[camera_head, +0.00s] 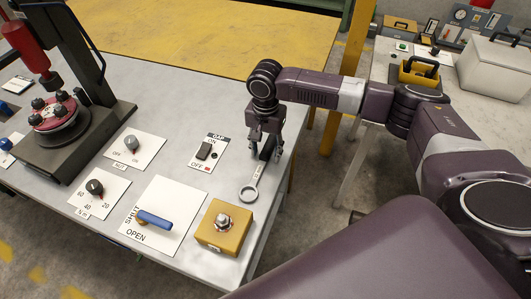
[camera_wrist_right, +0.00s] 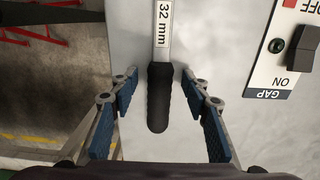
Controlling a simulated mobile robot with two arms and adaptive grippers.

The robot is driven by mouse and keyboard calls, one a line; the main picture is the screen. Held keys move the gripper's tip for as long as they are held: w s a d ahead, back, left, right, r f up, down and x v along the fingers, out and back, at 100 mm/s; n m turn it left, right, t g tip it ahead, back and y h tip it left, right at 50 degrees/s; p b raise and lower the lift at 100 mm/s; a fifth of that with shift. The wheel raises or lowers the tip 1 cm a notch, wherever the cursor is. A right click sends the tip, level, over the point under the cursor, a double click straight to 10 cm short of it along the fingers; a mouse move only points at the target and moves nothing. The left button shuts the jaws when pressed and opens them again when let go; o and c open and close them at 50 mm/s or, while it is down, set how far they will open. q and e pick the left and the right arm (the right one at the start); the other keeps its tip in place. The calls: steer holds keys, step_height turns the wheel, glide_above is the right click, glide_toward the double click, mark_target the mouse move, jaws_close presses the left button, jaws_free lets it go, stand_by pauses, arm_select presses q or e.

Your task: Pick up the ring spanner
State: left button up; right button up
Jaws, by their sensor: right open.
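The ring spanner (camera_head: 250,191) lies on the grey table near its right edge, its ring end towards the front. Its black handle (camera_wrist_right: 160,100) and the shaft marked "32 mm" show in the right wrist view; the ring end is out of that view. My right gripper (camera_head: 266,154) is above the handle end of the spanner, pointing down. In the right wrist view its blue-padded fingers (camera_wrist_right: 160,118) are open, one on each side of the handle, with a gap on both sides. My left gripper is not in view.
The GAP switch (camera_head: 205,150) is left of the spanner. A yellow block with a nut (camera_head: 220,222) and a blue-handled valve panel (camera_head: 154,219) are nearby in front. A black press stand with a red flanged spool (camera_head: 57,112) stands at the left. The table edge is close on the right.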

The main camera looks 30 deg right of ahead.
steer(key=shift+c, duration=0.2)
jaws_close()
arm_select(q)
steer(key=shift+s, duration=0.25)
arm_select(e)
steer(key=shift+r, duration=0.25)
